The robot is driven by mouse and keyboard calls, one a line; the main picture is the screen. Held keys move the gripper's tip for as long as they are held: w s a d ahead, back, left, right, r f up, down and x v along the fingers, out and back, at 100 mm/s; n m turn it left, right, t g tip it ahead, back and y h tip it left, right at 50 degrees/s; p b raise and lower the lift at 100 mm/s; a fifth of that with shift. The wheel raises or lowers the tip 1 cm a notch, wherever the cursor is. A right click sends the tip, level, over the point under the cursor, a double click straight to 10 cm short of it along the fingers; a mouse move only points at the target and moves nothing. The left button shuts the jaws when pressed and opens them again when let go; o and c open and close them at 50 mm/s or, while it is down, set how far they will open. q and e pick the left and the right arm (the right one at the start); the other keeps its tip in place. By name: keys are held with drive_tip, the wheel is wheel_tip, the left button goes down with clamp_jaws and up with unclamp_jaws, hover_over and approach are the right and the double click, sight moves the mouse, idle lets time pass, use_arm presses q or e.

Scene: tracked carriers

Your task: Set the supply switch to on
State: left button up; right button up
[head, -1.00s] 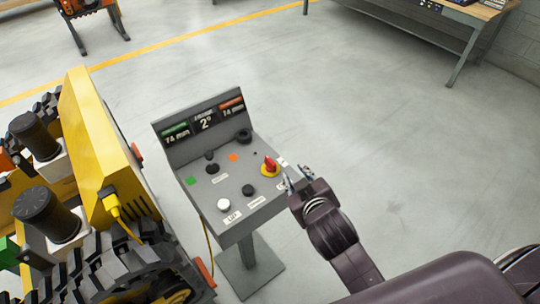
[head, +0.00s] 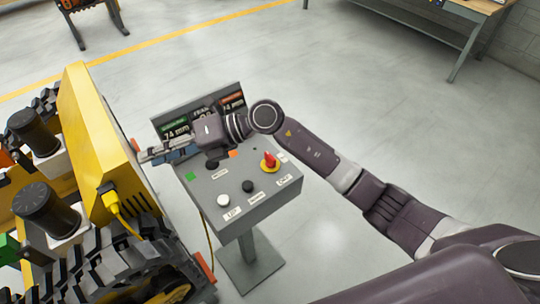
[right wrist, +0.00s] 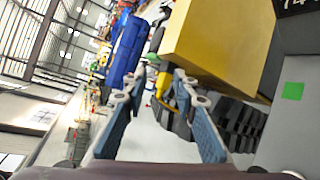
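The control console (head: 262,205) stands on a grey post, with its sloped top facing me. My right gripper (head: 150,155) is over the console's left edge, pointing left, away from the red handle and empty. In the right wrist view its two blue-padded fingers (right wrist: 160,88) are spread apart with nothing between them. My left gripper is not in view.
My right forearm hides part of the console's display panel (head: 174,129). A yellow-cased tracked carrier (head: 95,150) stands close to the left, near my fingertips. A white knob (head: 223,201) and a black knob (head: 248,186) are on the console. Open floor lies to the right.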

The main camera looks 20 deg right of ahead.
drive_tip(key=w+d+f+n+g+h, duration=0.1)
drive_tip(key=w+d+f+h, duration=0.1)
drive_tip(key=d+f+h, duration=0.25)
drive_tip(key=g+h, duration=0.1)
drive_tip(key=h, duration=0.9)
hover_over(270, 155)
drive_tip(key=shift+m, duration=0.4)
wheel_tip(270, 155, down, 4)
drive_tip(key=shift+s+f, duration=0.15)
drive_tip(key=shift+d+f+p, duration=0.15)
drive_tip(key=shift+f+p, duration=0.15)
drive_tip(key=shift+f, duration=0.05)
wheel_tip(270, 155, down, 5)
drive_tip(key=shift+f+p, duration=0.15)
drive_tip(key=shift+p, duration=0.8)
drive_tip(key=shift+f, duration=0.75)
clamp_jaws()
